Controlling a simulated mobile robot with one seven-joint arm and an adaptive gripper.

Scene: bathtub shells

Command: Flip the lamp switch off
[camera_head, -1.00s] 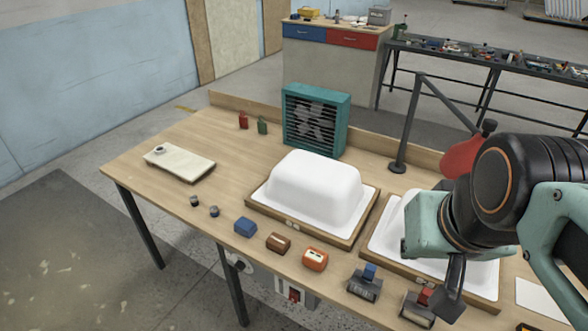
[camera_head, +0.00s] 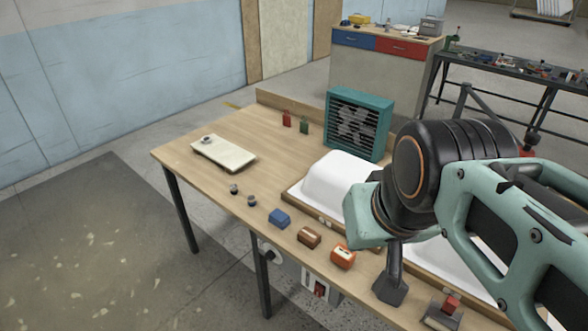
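The lamp's dark stand (camera_head: 461,108) shows behind my arm, with only a small red piece (camera_head: 526,153) of its shade in view. A grey box with a red switch (camera_head: 319,289) is under the table's front edge. A device with a red top (camera_head: 450,304) is on the table at the lower right. I cannot tell which of these is the lamp switch.
White tub shells (camera_head: 331,180) on wooden bases fill the table's middle and right, partly behind my arm. A teal fan (camera_head: 357,124) stands at the back. Blue (camera_head: 280,218), brown (camera_head: 309,237) and orange (camera_head: 343,256) blocks line the front edge. The left tabletop is mostly clear.

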